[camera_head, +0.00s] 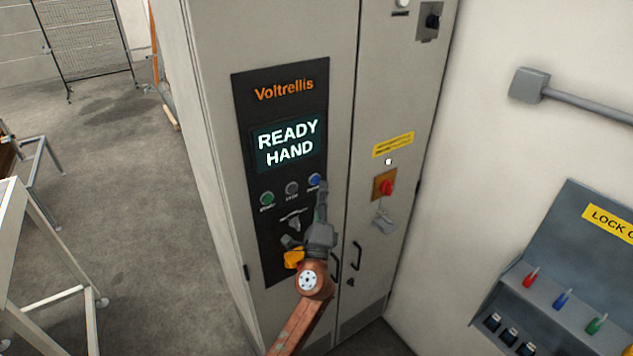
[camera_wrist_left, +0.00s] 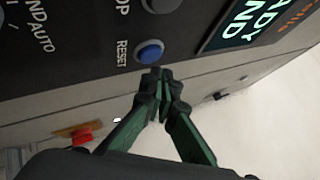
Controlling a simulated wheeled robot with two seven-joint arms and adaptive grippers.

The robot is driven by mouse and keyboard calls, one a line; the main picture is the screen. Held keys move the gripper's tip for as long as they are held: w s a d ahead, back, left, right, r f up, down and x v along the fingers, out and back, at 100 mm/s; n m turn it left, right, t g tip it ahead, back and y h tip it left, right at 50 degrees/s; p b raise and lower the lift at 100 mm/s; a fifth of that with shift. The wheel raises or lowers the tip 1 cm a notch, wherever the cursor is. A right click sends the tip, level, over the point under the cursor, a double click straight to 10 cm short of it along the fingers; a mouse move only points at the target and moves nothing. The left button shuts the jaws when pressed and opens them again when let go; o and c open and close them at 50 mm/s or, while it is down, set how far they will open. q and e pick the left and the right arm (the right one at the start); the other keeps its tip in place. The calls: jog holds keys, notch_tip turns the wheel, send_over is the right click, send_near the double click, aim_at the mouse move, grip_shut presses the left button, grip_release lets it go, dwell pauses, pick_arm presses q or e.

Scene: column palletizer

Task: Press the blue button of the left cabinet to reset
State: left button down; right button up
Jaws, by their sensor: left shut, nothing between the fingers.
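The left cabinet (camera_head: 220,150) is tall and light grey, with a black control panel. Its lit screen (camera_head: 287,143) reads "READY HAND". The blue button (camera_head: 314,180) sits right of a grey and a green button below the screen. In the left wrist view the blue button (camera_wrist_left: 149,52) is beside the label "RESET". My left gripper (camera_head: 322,188) is shut and empty, its tips just below the blue button in the head view. In the wrist view the fingertips (camera_wrist_left: 161,76) are close to the button; I cannot tell if they touch it. My right gripper is not in view.
A red switch (camera_head: 387,187) on a yellow plate is on the cabinet's right door, with a padlock-like piece below. A lockout station (camera_head: 560,270) hangs on the right wall. A pale frame (camera_head: 50,293) stands left; the floor between is clear.

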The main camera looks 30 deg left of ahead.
pick_arm(q)
jog(key=d, duration=0.1)
jog(key=s+d, duration=0.1)
jog(key=d, duration=0.1)
jog(key=s+d, duration=0.1)
jog(key=shift+d, duration=0.3)
jog(key=shift+w, duration=0.1)
dwell(0.6)
